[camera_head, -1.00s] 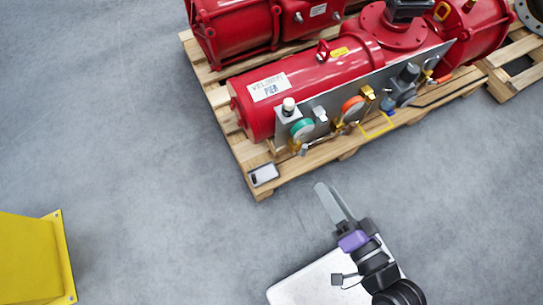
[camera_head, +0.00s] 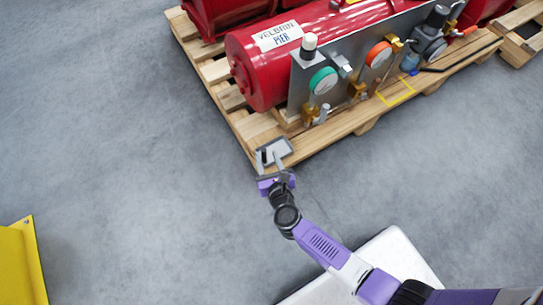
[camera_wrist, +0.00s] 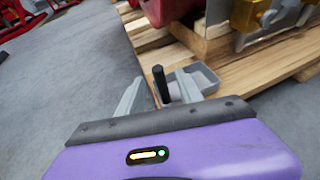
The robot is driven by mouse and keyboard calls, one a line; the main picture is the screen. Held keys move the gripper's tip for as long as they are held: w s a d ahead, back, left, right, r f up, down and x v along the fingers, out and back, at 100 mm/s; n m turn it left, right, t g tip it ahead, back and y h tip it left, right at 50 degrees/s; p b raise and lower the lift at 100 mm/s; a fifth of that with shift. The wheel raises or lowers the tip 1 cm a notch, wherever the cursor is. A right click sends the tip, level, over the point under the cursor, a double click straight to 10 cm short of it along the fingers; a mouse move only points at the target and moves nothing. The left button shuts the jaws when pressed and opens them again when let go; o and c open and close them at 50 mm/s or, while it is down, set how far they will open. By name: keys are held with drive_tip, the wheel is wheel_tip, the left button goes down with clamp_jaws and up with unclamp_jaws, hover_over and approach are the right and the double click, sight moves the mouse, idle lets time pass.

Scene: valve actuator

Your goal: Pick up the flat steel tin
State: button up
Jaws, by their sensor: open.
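The flat steel tin (camera_head: 277,149) is a shallow grey, open tray on the front left corner of the wooden pallet. In the wrist view the tin (camera_wrist: 206,78) shows just beyond my fingers, partly hidden by the right one. A black rod (camera_wrist: 160,83) stands at its left side; whether it is in the tin or fixed to it, I cannot tell. My gripper (camera_head: 268,161) is open at the tin's near edge. In the wrist view my gripper (camera_wrist: 160,88) has its fingers on either side of the black rod, with a gap; contact is not clear.
The pallet (camera_head: 226,98) carries a red valve actuator (camera_head: 262,68) and a grey panel (camera_head: 350,62) with gauges and brass fittings just behind the tin. A yellow object (camera_head: 20,265) stands at the lower left. The grey floor (camera_head: 120,130) between is clear.

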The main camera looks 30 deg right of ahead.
sight(263, 149)
drive_tip(key=b+x, duration=0.2)
drive_tip(key=x, duration=0.5)
drive_tip(key=shift+w+b, duration=0.3)
drive_tip(key=shift+b, duration=0.1)
drive_tip(key=shift+c, duration=0.4)
clamp_jaws()
drive_tip(key=shift+r, duration=0.1)
idle(0.5)
